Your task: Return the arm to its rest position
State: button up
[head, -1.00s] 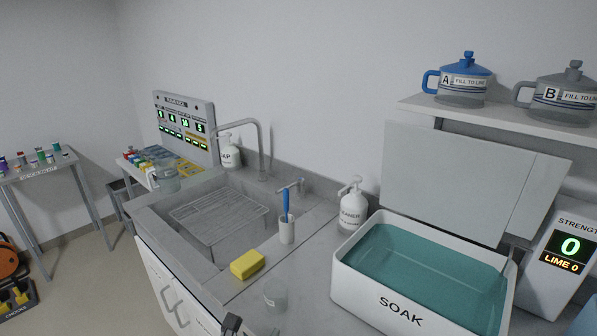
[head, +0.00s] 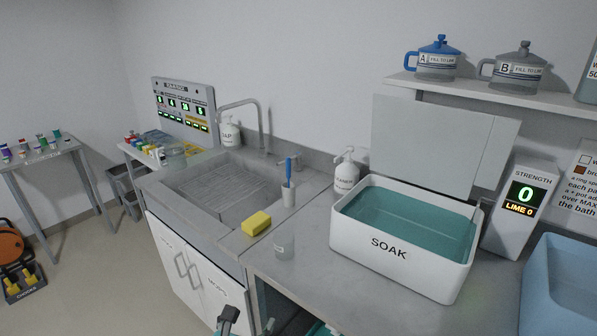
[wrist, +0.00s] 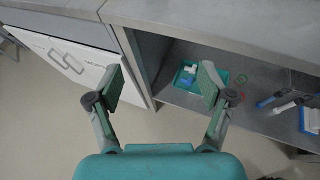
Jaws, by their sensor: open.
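My gripper (wrist: 160,90) shows in the wrist view with its two fingers spread wide and nothing between them. It points down past the counter's front edge, over the floor and the open shelf. In the head view its fingertips (head: 246,322) show at the bottom edge, in front of the cabinet; the rest of the arm is out of the picture.
A teal tray (wrist: 186,80) sits on the open shelf below.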

jog(key=s+d+f+m+y, duration=0.2)
jog(key=s+d+f+m, duration=0.15)
jog(key=d+f, duration=0.35)
jog(key=s+d+f+m+y, duration=0.1)
jog(key=s+d+f+m, duration=0.25)
jog(key=d+f, duration=0.4)
jog(key=s+d+f+m+y, duration=0.25)
jog(key=s+d+m, duration=0.45)
jog(key=s, duration=0.5)
jog(key=s+d+r+m, duration=0.2)
jog(key=s+r+m, duration=0.1)
jog(key=s+m, duration=0.3)
jog(key=s+d+r+m+t+h, duration=0.1)
jog(key=s+d+r+m, duration=0.2)
jog(key=s+m, duration=0.3)
jog(key=s+d+r+m+h, duration=0.1)
jog(key=s+d+r+m, duration=0.1)
jog(key=s+r+m, duration=0.3)
jog(key=shift+s+d+r+m+t, duration=0.15)
jog(key=shift+s+m+t, duration=0.45)
jog(key=shift+s, duration=1)
